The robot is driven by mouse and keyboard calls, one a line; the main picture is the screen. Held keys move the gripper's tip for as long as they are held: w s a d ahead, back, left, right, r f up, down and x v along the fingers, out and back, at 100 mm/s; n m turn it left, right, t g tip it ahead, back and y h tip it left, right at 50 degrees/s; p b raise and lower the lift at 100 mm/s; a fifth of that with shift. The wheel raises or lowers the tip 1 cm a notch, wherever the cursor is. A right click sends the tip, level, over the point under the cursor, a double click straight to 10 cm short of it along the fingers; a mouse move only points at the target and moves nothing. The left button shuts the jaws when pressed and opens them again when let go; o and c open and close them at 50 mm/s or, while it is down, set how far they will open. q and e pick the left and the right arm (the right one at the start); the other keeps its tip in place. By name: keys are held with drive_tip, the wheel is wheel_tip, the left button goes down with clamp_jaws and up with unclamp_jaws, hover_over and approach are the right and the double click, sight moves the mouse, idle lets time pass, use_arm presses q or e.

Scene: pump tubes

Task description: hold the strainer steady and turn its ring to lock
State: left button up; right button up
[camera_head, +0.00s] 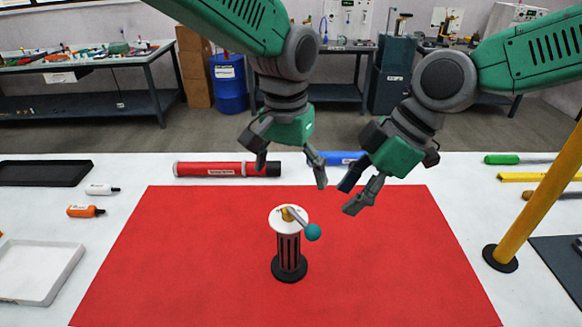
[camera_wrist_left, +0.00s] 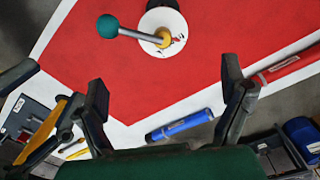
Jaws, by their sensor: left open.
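The strainer (camera_head: 289,250) stands upright on a round black base in the middle of the red mat. It is a dark slotted cylinder with a white disc-shaped top (camera_head: 276,215), a brass hub and a lever ending in a teal ball (camera_head: 313,232). In the left wrist view the white top (camera_wrist_left: 166,22) and teal ball (camera_wrist_left: 107,26) show from above; the body is mostly hidden. My left gripper (camera_head: 291,171) is open and empty, above and behind the strainer. My right gripper (camera_head: 352,190) is to the right of the strainer, with its fingers apart and empty.
The red mat (camera_head: 180,270) is clear around the strainer. A red tube (camera_head: 220,169) and a blue tube (camera_head: 340,157) lie behind it. A yellow pole (camera_head: 535,195) stands at the right. A white tray (camera_head: 35,272) and small bottles lie at the left.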

sight(288, 223)
use_arm(q)
drive_tip(key=shift+r, duration=0.25)
drive_tip(key=shift+a+f+m, duration=0.1)
drive_tip(key=shift+m, duration=0.2)
wheel_tip(288, 223, down, 12)
drive_tip(key=shift+f, duration=0.65)
drive_tip(key=shift+a+f, duration=0.1)
drive_tip(key=shift+a, duration=0.05)
use_arm(e)
drive_tip(key=shift+a, duration=0.3)
